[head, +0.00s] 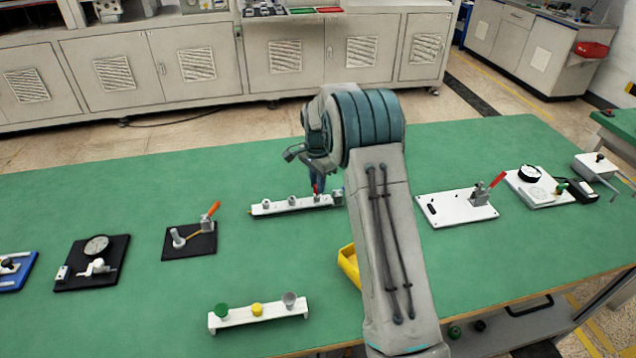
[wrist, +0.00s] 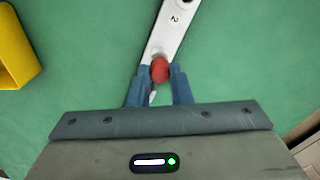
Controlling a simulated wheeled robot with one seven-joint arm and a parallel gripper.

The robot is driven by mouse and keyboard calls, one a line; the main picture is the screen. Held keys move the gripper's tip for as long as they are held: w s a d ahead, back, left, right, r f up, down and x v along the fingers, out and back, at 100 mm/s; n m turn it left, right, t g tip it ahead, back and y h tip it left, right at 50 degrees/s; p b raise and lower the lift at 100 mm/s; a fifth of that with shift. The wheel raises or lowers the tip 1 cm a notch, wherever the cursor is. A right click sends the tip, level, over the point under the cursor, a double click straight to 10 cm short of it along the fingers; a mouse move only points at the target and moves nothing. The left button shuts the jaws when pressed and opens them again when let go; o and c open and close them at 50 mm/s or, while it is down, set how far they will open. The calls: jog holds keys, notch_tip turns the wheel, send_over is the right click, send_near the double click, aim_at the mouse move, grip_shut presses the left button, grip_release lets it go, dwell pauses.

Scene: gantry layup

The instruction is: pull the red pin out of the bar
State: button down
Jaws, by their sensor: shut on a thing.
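The white bar (head: 275,208) lies on the green table in front of my arm, with several small fittings along it. It also shows in the wrist view (wrist: 172,34), running up from my fingers, with a "2" mark and a dark hole. The red pin (wrist: 160,71) has a round red head and sits between my blue fingertips over the bar. My gripper (wrist: 159,74) is shut on the red pin; in the head view my gripper (head: 317,182) points down at the bar's right part. The pin's lower part is hidden, so its depth in the bar cannot be told.
A yellow bin (head: 348,262) stands right of the bar, partly behind my arm. A second white bar (head: 238,318) with green, yellow and grey knobs lies nearer. Black fixture plates (head: 178,251) are left, and a white clamp plate (head: 452,217) is right. Green table between them is clear.

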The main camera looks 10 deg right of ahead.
jog(key=shift+r+p, duration=0.75)
jog(key=shift+r, duration=0.55)
jog(key=shift+r+p, duration=1.15)
jog(key=shift+r, duration=0.6)
